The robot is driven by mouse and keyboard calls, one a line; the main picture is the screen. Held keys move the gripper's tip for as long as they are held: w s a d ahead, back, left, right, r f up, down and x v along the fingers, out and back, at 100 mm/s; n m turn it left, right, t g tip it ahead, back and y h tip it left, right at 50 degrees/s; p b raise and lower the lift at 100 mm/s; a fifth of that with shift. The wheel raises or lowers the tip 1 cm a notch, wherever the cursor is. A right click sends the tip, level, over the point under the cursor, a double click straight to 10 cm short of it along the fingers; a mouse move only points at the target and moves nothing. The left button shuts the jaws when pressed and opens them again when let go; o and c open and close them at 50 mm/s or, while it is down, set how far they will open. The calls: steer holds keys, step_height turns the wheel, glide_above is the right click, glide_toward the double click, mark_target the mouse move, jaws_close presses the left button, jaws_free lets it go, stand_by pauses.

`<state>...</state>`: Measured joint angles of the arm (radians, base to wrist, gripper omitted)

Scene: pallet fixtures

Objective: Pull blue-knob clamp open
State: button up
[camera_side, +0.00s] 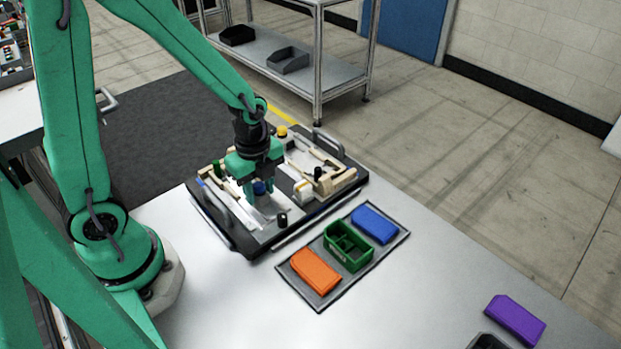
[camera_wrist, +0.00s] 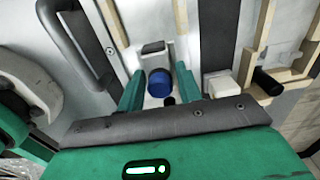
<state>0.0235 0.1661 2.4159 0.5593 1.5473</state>
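The blue-knob clamp (camera_side: 259,188) stands on the pallet fixture (camera_side: 232,238) directly below my gripper. In the wrist view its blue knob (camera_wrist: 159,83) shows near the middle, between my fingers. My gripper (camera_side: 260,192) points down with its two green fingers apart, one on each side of the knob. In the wrist view my gripper (camera_wrist: 160,80) shows a gap between each finger and the knob, and nothing is held. The clamp's lower parts are partly hidden in the side view.
The fixture also carries a green knob (camera_side: 217,167), a yellow knob (camera_side: 282,131) and black knobs (camera_side: 282,219). Orange (camera_side: 315,271), green (camera_side: 348,250) and blue (camera_side: 375,224) items lie on a mat.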

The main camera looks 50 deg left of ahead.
steer(key=c, duration=0.5)
steer(key=shift+d, duration=1.5)
steer(key=o, duration=0.8)
steer(key=shift+c, duration=0.2)
steer(key=shift+r, duration=0.15)
step_height(320, 180, up, 8)
stand_by(0.6)
stand_by(0.5)
